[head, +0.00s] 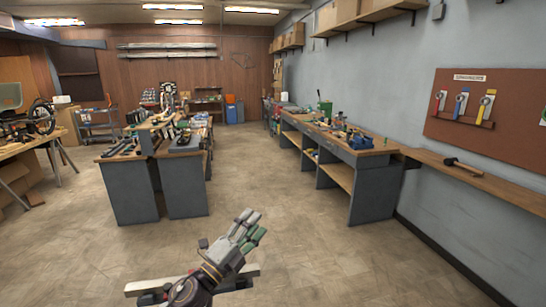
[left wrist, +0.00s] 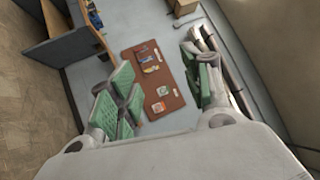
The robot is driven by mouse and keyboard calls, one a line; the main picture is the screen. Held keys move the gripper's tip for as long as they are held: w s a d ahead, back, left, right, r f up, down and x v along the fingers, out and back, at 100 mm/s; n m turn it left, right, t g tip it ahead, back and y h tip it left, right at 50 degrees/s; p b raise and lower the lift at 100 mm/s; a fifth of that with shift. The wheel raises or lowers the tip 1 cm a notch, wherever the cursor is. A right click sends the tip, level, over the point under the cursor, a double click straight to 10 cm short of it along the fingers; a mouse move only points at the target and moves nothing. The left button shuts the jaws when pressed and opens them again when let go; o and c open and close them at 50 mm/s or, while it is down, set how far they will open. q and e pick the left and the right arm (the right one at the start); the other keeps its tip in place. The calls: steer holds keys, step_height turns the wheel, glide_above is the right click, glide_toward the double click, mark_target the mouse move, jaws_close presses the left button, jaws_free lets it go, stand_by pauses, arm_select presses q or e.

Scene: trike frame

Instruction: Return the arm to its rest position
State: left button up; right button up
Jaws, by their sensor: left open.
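My left gripper (head: 246,229) shows at the bottom centre of the head view, raised over the open floor, its green-padded fingers pointing up and to the right. It is open and holds nothing. In the left wrist view its two green-padded finger sets (left wrist: 155,95) stand wide apart, with only the distant wall and board between them. No object touches it. My right gripper is in neither view.
A grey workbench island (head: 132,200) stands ahead to the left. A long bench (head: 372,158) runs along the right wall. A shelf (head: 490,182) with a hammer (head: 462,166) lies under a brown tool board (head: 492,120). The floor (head: 250,175) between is clear.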

arm_select(q)
steer(key=s+a+f+n+g+y, duration=0.2)
steer(key=s+a+f+n+y, duration=0.1)
steer(key=a+f+n+y, duration=0.5)
steer(key=s+a+f+n+g+y, duration=0.1)
steer(key=s+a+f+n+y, duration=0.2)
steer(key=a+f+n+y, duration=0.6)
steer(key=s+f+n+g+h, duration=0.25)
steer(key=s+f+g, duration=0.35)
steer(key=s, duration=0.5)
steer(key=s+f+n+g+h, duration=0.2)
steer(key=s+f+n+g, duration=0.3)
steer(key=s, duration=0.6)
step_height(320, 180, down, 34)
steer(key=s+r+m+g, duration=0.1)
steer(key=s, duration=0.1)
steer(key=s+a+f, duration=0.2)
steer(key=s+f, duration=0.8)
steer(key=s, duration=0.1)
steer(key=s+a+f+g, duration=0.1)
steer(key=s+a+f, duration=0.2)
steer(key=s+f, duration=0.7)
steer(key=shift+s+f+m+y, duration=0.35)
steer(key=shift+s+y, duration=0.1)
steer(key=shift+s, duration=0.1)
steer(key=shift+a+r, duration=0.1)
steer(key=shift+w, duration=0.15)
